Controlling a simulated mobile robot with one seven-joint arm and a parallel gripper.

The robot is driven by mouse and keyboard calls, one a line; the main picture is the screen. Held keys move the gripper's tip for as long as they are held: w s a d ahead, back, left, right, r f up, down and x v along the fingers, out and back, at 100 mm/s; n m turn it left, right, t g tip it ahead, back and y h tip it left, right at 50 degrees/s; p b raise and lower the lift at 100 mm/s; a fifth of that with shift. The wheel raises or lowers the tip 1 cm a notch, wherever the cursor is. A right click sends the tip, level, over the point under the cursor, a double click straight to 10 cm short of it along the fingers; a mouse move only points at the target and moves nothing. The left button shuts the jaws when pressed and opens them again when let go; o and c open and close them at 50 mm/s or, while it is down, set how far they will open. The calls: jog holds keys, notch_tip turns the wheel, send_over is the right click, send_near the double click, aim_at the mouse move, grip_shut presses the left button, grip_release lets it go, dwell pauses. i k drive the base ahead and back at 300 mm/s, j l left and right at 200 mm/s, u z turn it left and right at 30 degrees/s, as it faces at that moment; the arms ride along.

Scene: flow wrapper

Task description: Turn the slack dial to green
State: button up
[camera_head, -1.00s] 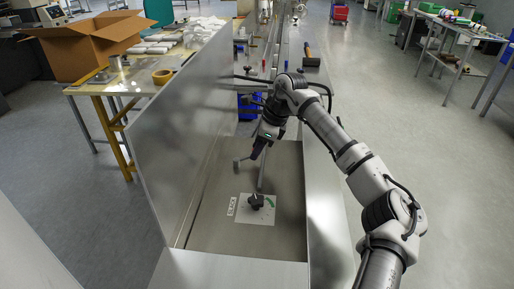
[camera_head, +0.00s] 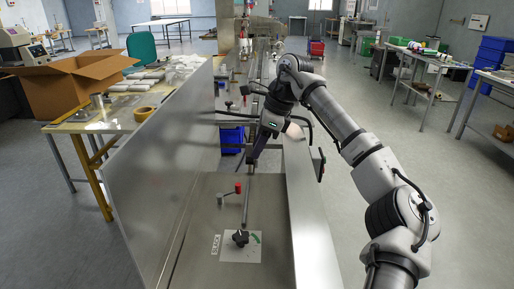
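The slack dial is a black knob (camera_head: 241,237) on a white plate (camera_head: 239,255) set in the grey metal panel, low in the head view. A short green mark (camera_head: 257,238) lies on the plate just right of the knob. A label reading SLACK (camera_head: 215,244) is left of the plate. The knob's exact pointing direction is too small to tell. My gripper (camera_head: 251,160) points down beyond and above the dial, clearly apart from it. Its fingers are dark and narrow, and their gap cannot be made out.
A red-tipped lever (camera_head: 238,188) stands between my gripper and the dial. A tall metal side wall (camera_head: 165,165) rises on the left, and a lower metal edge (camera_head: 307,220) runs on the right. A table with a cardboard box (camera_head: 70,85) is further left.

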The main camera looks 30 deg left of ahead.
aim_at(241, 237)
jog(key=k+l, duration=0.3)
jog(key=k, duration=0.15)
jog(key=k+l, duration=0.25)
jog(key=k, duration=0.25)
jog(key=k+l, duration=0.3)
jog(key=k, duration=0.15)
